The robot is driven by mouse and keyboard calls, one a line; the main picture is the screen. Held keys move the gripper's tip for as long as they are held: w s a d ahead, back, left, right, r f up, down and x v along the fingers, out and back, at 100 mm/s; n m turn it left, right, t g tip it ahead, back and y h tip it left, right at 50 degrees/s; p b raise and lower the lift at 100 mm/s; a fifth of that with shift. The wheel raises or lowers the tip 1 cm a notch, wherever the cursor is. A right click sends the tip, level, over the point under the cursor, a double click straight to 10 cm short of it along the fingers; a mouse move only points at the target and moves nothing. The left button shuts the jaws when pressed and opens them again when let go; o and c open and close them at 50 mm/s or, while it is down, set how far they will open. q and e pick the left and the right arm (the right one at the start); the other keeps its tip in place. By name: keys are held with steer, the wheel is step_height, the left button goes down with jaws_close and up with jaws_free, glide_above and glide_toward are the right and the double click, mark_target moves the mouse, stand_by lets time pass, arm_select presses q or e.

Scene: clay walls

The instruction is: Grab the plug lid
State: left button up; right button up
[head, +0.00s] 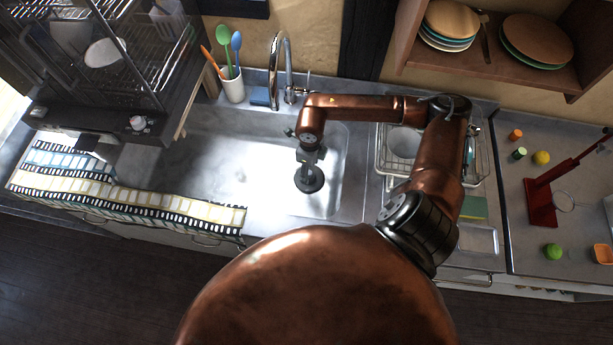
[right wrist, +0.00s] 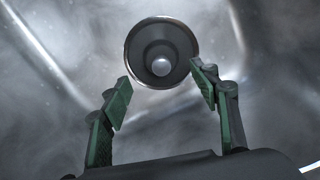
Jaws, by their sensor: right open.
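The plug lid (head: 309,181) is a dark round piece in the right part of the metal sink, below my right gripper (head: 311,158). In the right wrist view the plug lid (right wrist: 161,53) shows as a dark disc with a raised rim and a small shiny knob in its middle. My right gripper's green-padded fingers (right wrist: 163,95) are spread apart with nothing between them. The disc shows just beyond the fingertips; I cannot tell whether a finger touches it. My left gripper does not show.
The sink (head: 215,150) has its faucet (head: 281,65) at the back. A cup of spoons (head: 233,90) stands behind it. A dish rack (head: 402,142) sits to the right, beside my right arm. A patterned towel (head: 130,196) lies along the front left edge. The sink's left part is clear.

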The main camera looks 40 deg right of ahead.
steer(key=shift+w+a+f, duration=0.15)
steer(key=shift+f, duration=0.6)
steer(key=f, duration=0.3)
steer(key=f+b, duration=0.1)
steer(key=f, duration=0.1)
steer(key=shift+w+d, duration=0.2)
steer(key=shift+w, duration=0.05)
steer(key=shift+r, duration=0.1)
steer(key=shift+c, duration=0.5)
steer(key=c, duration=1.2)
